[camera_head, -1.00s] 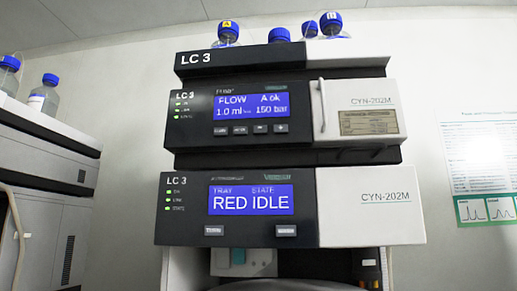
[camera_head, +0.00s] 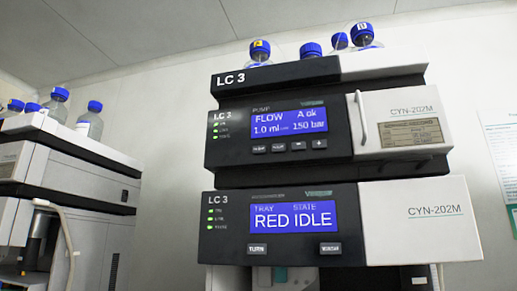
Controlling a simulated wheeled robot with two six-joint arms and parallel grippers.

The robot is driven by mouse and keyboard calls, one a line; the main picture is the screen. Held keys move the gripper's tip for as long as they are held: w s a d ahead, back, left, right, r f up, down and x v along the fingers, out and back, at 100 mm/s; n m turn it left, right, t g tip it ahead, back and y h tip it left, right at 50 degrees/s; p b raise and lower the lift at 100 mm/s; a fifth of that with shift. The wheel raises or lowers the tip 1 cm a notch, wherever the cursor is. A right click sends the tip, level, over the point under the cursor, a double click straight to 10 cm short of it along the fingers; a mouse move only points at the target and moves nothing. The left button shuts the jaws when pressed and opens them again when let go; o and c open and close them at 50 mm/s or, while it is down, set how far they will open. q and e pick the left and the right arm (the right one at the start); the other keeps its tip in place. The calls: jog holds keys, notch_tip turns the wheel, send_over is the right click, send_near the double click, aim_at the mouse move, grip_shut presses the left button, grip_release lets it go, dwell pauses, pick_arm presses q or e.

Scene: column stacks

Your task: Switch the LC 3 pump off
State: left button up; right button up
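The LC 3 pump (camera_head: 280,172) is the upper module of the LC 3 stack, marked PUMP. Its blue display (camera_head: 289,123) reads FLOW, A ok, 1.0 ml and 150 bar. Green lights (camera_head: 215,130) are lit at its left. A row of small buttons (camera_head: 289,147) sits under the display. The pump's right half is a white door (camera_head: 402,111) with an upright handle (camera_head: 361,117). Neither of my grippers is in view.
Below the pump is the LC 3 tray module (camera_head: 270,232), showing RED IDLE. Blue-capped bottles (camera_head: 311,50) stand on top of the stack. Another instrument stack (camera_head: 72,170) with bottles stands at the left, with a gap of bare wall between. A poster (camera_head: 502,150) hangs at the right.

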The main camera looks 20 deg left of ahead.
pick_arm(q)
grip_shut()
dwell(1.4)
